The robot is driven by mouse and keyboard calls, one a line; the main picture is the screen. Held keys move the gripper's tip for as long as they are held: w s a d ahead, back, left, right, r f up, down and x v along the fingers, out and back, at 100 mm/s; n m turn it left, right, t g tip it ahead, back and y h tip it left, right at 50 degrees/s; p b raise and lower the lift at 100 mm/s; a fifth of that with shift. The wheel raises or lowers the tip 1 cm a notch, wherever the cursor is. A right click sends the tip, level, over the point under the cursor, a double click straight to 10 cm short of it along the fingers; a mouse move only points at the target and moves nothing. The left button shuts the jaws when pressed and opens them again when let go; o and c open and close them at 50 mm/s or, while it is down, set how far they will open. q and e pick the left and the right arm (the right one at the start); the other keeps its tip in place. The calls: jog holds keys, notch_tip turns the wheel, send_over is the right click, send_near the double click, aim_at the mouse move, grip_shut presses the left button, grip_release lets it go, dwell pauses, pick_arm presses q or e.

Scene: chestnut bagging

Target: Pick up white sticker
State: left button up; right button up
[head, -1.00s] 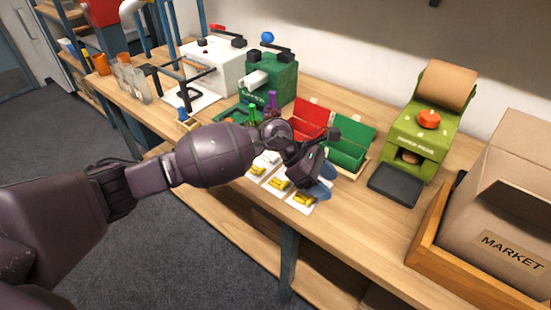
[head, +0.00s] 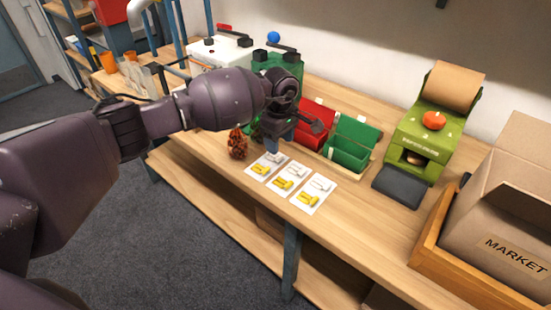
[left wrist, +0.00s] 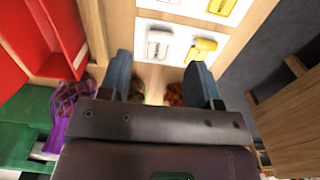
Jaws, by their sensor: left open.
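Three white cards lie in a row on the table, each with a white sticker and a yellow sticker. The white stickers are on the nearest-to-gripper card (head: 277,157), the middle card (head: 299,170) and the right card (head: 321,185). My left gripper (head: 271,147) is open and empty, just behind the left card. In the left wrist view its two blue fingers (left wrist: 160,78) stand apart, with a white sticker (left wrist: 158,45) and a yellow sticker (left wrist: 201,48) just beyond the tips. My right gripper is not in view.
A reddish-brown net bag (head: 237,143) stands left of the cards. A red box (head: 316,115) and a green box (head: 348,145) stand behind them. A purple net (left wrist: 75,105) shows in the left wrist view. A green machine (head: 425,135) stands right. Table in front is clear.

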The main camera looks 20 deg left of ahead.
aim_at(279, 161)
pick_arm(q)
jog(key=shift+f+b, duration=0.3)
jog(key=shift+f, duration=2.5)
jog(key=c, duration=1)
